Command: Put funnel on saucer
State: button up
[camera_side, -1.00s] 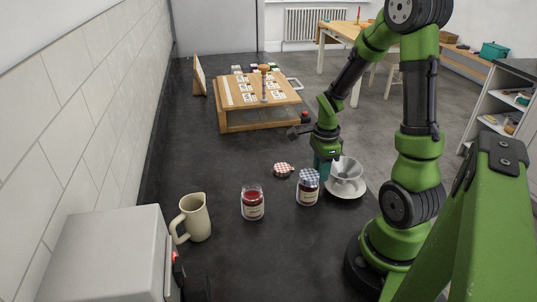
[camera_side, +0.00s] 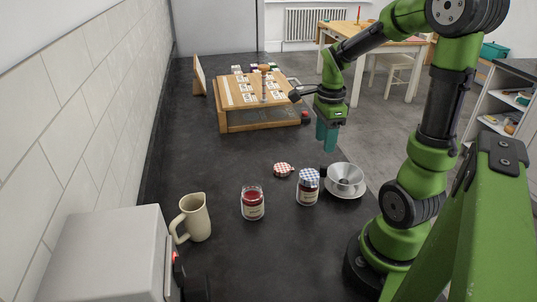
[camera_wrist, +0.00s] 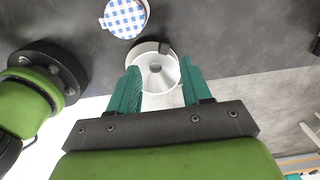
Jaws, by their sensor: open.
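The grey funnel (camera_side: 346,174) sits on the white saucer (camera_side: 345,193) near the right edge of the dark counter, wide mouth up. A small dark tab on its rim points left. My gripper (camera_side: 327,136) is raised above and behind the funnel, apart from it, with teal fingers pointing down and nothing between them. In the wrist view the funnel (camera_wrist: 156,70) shows beyond the open fingertips of my gripper (camera_wrist: 162,80), and the saucer is mostly hidden there.
A jam jar with a blue checked lid (camera_side: 308,187) stands just left of the saucer. A red jam jar (camera_side: 252,203), a loose red checked lid (camera_side: 283,169) and a cream jug (camera_side: 193,217) stand further left. A wooden case (camera_side: 262,121) lies behind.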

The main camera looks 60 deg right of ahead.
jog(key=a+r+n+t+y, duration=0.1)
jog(key=a+r+n+t, duration=0.2)
jog(key=a+n, duration=0.7)
jog(key=a+r+n+t+y, duration=0.1)
jog(key=a+r+n+t, duration=0.3)
jog(key=a+r+n, duration=0.3)
jog(key=a+n, duration=0.3)
jog(key=n, duration=0.3)
jog(key=shift+a, duration=0.3)
